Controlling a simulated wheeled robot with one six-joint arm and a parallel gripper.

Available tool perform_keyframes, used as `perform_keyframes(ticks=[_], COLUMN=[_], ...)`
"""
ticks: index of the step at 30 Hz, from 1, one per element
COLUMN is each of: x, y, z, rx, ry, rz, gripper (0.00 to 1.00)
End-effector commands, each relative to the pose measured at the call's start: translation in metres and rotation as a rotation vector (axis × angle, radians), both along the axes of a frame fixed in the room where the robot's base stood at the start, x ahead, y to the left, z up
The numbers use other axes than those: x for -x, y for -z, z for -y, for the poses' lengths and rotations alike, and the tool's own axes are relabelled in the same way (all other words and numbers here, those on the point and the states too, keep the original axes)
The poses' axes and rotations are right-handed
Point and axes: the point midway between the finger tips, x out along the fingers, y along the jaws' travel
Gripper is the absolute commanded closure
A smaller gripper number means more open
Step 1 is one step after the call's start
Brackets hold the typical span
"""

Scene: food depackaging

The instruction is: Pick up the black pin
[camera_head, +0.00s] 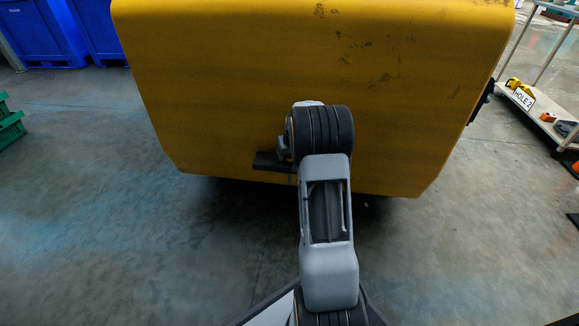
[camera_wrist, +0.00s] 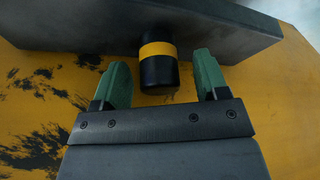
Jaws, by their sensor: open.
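The black pin (camera_wrist: 158,72) shows in the wrist view as a short black cylinder with a yellow band. It sticks out from beside a dark grey bar on the yellow machine. My gripper (camera_wrist: 164,84) is open, with one green fingertip on each side of the pin's end. A gap shows between the pin and each finger, so it is not held. In the head view my arm reaches to the front of the yellow machine (camera_head: 320,60), and the pin and fingertips are hidden there.
The dark grey bar (camera_wrist: 75,32) runs across the top of the wrist view, close to the fingertips. Blue bins (camera_head: 40,30) stand at the back left and green crates (camera_head: 10,128) at the left edge. A cart (camera_head: 545,128) with tools stands at the right. The floor between is clear.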

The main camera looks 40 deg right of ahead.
Motion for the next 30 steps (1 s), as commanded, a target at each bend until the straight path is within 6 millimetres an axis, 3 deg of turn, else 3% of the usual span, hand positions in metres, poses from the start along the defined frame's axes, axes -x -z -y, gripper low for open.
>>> perform_keyframes(ticks=[7, 26, 30], x=[-0.0014, -0.0012, -0.0015], y=[0.0014, 0.0014, 0.0007], z=[0.0006, 0.0006, 0.0008], rx=[0.001, 0.0, 0.002], ry=[0.0, 0.001, 0.0], rz=[0.002, 0.002, 0.003], gripper=[0.33, 0.93, 0.96])
